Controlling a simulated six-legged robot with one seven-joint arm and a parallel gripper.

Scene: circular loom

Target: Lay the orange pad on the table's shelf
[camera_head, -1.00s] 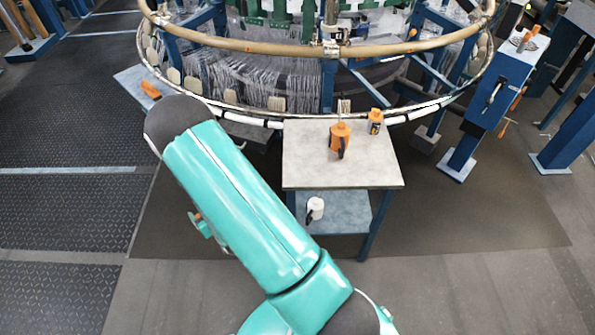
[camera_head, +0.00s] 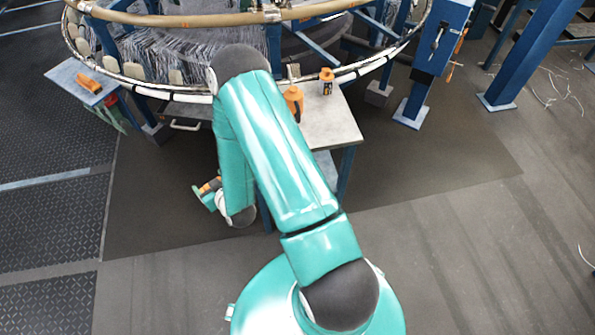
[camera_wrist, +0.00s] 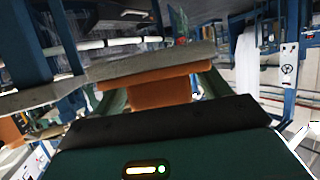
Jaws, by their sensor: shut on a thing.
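In the wrist view the orange pad (camera_wrist: 160,93), with a grey layer along its top, is held between the green fingers of my gripper (camera_wrist: 163,86). In the head view my gripper (camera_head: 207,194) hangs low, left of the table, and a bit of the orange pad (camera_head: 211,185) shows at it. The table (camera_head: 335,124) has a pale grey top. My arm covers its left part and most of the blue-grey shelf (camera_head: 328,166) below. The pad is apart from the shelf as far as I can see.
An orange jug (camera_head: 293,98) and an orange-and-dark container (camera_head: 326,80) stand on the tabletop. The circular loom (camera_head: 190,52) rises behind. An orange item (camera_head: 88,82) lies on a side surface at the left. The floor before the table is clear.

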